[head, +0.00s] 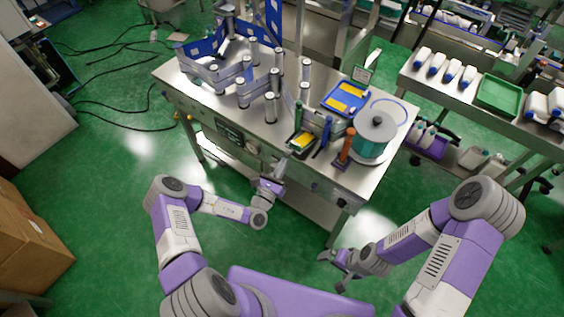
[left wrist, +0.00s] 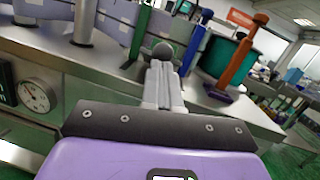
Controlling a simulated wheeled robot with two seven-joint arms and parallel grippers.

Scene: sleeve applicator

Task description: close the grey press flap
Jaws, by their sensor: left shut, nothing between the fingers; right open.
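The press (head: 302,142) stands at the front edge of the steel table, with a yellow piece in it, between a green post (head: 298,112) and a blue post (head: 325,132). I cannot clearly make out its grey flap or the flap's angle. My left gripper (head: 282,164) is shut and empty, just in front of the press at the table edge. In the left wrist view its closed fingers (left wrist: 163,88) point at a dark round knob (left wrist: 162,51); I cannot tell whether they touch. My right gripper (head: 341,262) is open and empty, low in front of the table.
A brown-red post (head: 346,147) and a teal spool with a grey lid (head: 376,128) stand right of the press. A blue tray (head: 345,98) lies behind. Grey rollers (head: 270,107) stand to the left. A gauge (left wrist: 33,96) is on the table front. The floor before the table is clear.

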